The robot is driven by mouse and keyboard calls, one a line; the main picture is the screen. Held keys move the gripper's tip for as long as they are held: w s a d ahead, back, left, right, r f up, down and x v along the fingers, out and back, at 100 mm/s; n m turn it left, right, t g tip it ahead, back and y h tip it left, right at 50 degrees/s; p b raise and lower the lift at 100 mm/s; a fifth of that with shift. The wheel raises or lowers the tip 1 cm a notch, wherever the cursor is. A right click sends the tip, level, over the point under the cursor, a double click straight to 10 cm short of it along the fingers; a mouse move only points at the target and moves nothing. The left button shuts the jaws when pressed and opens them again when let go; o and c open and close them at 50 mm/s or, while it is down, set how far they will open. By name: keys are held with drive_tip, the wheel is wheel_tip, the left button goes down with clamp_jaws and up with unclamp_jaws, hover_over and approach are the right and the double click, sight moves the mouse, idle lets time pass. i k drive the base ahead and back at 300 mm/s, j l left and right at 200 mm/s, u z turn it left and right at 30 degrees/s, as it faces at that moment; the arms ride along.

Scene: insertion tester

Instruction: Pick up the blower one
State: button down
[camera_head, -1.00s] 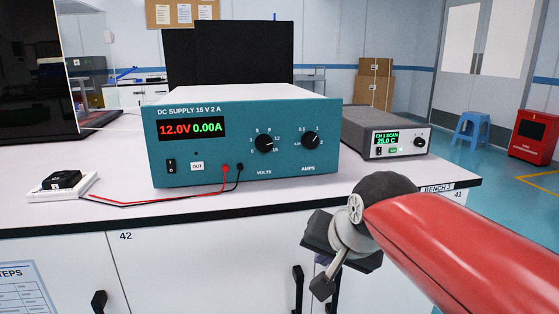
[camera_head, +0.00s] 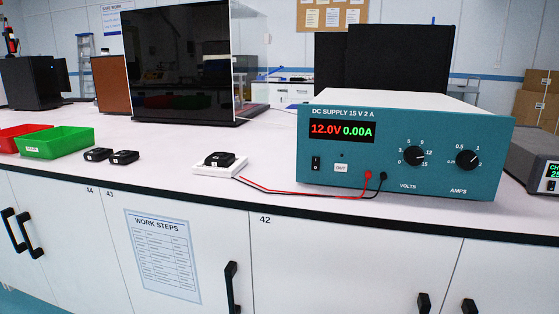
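Two small black devices, one on the left (camera_head: 98,155) and one on the right (camera_head: 125,157), lie close together on the white bench near the green tray. A third black device (camera_head: 219,159) sits on a white fixture (camera_head: 214,171) that has red and black leads running to the supply. Their markings are too small to read, so I cannot tell which is the blower. My gripper and arm are not in view.
A teal DC supply (camera_head: 402,189) reading 12.0V 0.00A stands right of the fixture. A green tray (camera_head: 60,150) and a red tray (camera_head: 20,132) stand at the left. The bench front between devices and fixture is clear.

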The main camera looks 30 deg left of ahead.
sight(219, 160)
drive_tip(key=u, duration=1.65)
